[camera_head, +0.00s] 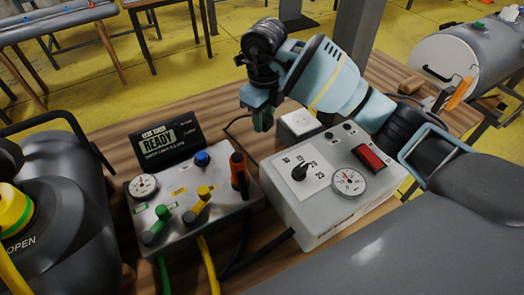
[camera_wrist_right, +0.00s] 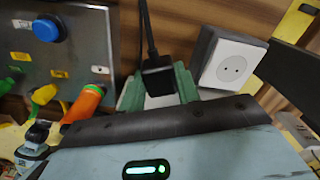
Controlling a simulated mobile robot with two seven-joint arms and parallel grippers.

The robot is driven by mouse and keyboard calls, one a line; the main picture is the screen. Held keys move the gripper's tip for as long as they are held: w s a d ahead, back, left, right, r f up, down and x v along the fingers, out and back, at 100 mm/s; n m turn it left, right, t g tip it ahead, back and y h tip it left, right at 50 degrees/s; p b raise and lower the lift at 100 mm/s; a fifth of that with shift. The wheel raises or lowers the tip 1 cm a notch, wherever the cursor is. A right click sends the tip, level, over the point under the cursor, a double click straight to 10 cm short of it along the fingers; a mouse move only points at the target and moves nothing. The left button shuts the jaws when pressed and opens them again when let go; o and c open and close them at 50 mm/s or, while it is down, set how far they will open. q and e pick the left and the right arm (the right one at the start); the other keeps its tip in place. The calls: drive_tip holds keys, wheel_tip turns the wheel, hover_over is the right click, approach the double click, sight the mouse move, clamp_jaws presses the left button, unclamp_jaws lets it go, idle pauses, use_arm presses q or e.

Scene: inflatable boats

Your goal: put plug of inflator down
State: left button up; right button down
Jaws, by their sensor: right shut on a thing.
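My right gripper (camera_head: 262,118) hangs just left of the white wall-type socket (camera_head: 299,123) on the wooden table. In the right wrist view its green fingers (camera_wrist_right: 160,92) are shut on the black plug (camera_wrist_right: 158,76), whose cable runs upward in that picture. The two-hole socket (camera_wrist_right: 232,66) is beside the plug to the right, and the plug is apart from it. In the head view the fingers hide most of the plug. The inflator (camera_head: 325,205), a pale box with a dial, gauge and red switch, stands in front of the socket. My left gripper is not in view.
A metal valve box (camera_head: 190,205) with green, yellow, orange and blue controls stands left of the inflator. A black READY display (camera_head: 166,140) is behind it. Bare table (camera_head: 213,108) shows behind the display. Grey inflatable hulls border the table left and front.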

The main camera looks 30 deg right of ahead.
approach(264, 154)
drive_tip(key=shift+f, duration=2.7)
drive_tip(key=shift+f, duration=0.15)
drive_tip(key=shift+f, duration=0.35)
drive_tip(key=shift+f, duration=0.15)
drive_tip(key=c, duration=1)
unclamp_jaws()
wheel_tip(264, 154, up, 13)
drive_tip(key=shift+r, duration=0.15)
drive_tip(key=shift+s+a, duration=0.1)
